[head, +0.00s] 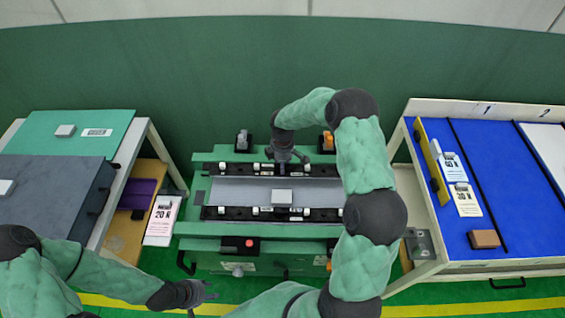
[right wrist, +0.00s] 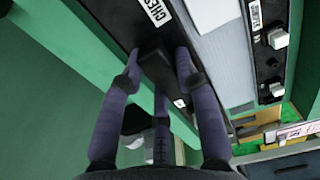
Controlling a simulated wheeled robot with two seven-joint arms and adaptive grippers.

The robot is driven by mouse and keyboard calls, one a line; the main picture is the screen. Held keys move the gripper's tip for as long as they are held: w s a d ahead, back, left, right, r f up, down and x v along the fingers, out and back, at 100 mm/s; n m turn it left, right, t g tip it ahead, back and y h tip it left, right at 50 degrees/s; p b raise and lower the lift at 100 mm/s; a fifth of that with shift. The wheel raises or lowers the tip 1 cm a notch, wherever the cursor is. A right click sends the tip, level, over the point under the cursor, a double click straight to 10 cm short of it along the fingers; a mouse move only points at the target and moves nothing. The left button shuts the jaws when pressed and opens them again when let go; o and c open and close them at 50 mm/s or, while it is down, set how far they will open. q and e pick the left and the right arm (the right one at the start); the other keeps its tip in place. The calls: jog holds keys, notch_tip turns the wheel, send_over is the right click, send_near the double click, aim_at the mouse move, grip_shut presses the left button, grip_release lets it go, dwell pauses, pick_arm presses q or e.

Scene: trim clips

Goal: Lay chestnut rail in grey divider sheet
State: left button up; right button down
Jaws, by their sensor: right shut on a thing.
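A light grey sheet (head: 235,190) lies flat in the green fixture at the middle, with a pale block (head: 282,197) on its front part. It also shows in the right wrist view (right wrist: 222,55). Black strips with white clips run along its back and front edges. My right gripper (head: 287,156) is at the back strip (head: 225,169). In the right wrist view its fingers (right wrist: 158,72) are closed around a dark block beside a label reading "CHES"; I take this as the chestnut rail (right wrist: 152,58). Whether it rests on the fixture is unclear. My left gripper (head: 203,292) is open and empty at the lower left.
A left table holds a green sheet (head: 85,120) and a dark grey sheet (head: 45,215). A right table has a blue surface (head: 500,220) with a yellow strip (head: 432,160), cards and a brown block (head: 484,239). A red button (head: 249,243) is on the fixture's front.

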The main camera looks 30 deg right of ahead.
jog(key=shift+f+b, duration=2.25)
jog(key=shift+f, duration=1.6)
jog(key=c, duration=0.8)
grip_release()
jog(key=shift+c, duration=0.2)
notch_tip(320, 180, up, 12)
